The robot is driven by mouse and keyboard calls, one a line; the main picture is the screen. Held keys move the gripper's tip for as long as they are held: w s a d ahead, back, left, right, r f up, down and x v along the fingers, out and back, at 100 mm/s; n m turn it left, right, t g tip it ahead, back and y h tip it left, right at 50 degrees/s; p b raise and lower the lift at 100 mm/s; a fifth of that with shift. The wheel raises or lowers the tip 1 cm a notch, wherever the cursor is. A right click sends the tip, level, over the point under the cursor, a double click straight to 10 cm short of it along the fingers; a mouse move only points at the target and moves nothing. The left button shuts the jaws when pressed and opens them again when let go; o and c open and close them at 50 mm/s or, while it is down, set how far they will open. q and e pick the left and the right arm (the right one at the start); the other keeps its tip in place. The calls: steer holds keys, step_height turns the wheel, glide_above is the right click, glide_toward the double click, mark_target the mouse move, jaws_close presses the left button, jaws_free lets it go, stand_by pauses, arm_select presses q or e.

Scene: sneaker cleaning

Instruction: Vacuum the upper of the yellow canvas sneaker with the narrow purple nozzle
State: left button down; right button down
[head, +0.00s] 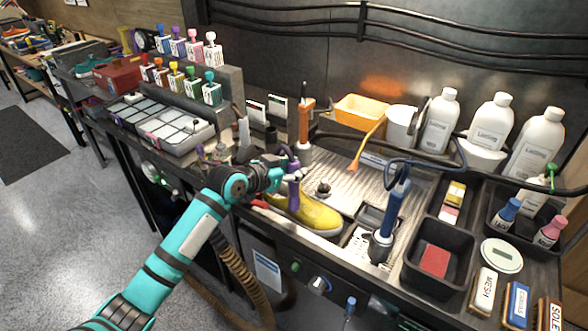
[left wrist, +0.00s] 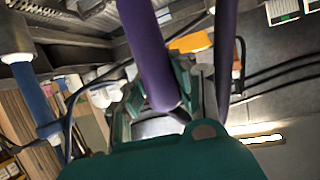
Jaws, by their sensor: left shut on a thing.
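The yellow canvas sneaker (head: 312,215) lies on the bench, toe pointing right, with a pale sole edge along its front side. My left gripper (head: 277,181) is shut on the narrow purple nozzle (head: 293,188), which stands roughly upright over the sneaker's left part. The nozzle's lower end overlaps the shoe; I cannot tell whether it touches. The gripper and nozzle hide part of the shoe's left end. In the left wrist view the purple nozzle (left wrist: 148,50) runs between the fingers of the gripper (left wrist: 165,100). My right gripper is not in view.
A blue-handled tool (head: 389,215) stands upright right of the sneaker, and an orange-handled tool (head: 305,125) behind it. A black bin (head: 412,262) with a red block, brushes and white bottles (head: 439,122) fill the right. A ribbed brown hose (head: 238,270) hangs in front of the bench.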

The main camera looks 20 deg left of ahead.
arm_select(q)
step_height(320, 180, up, 9)
steer(key=p, duration=0.8)
steer(key=shift+r, duration=0.1)
stand_by(0.4)
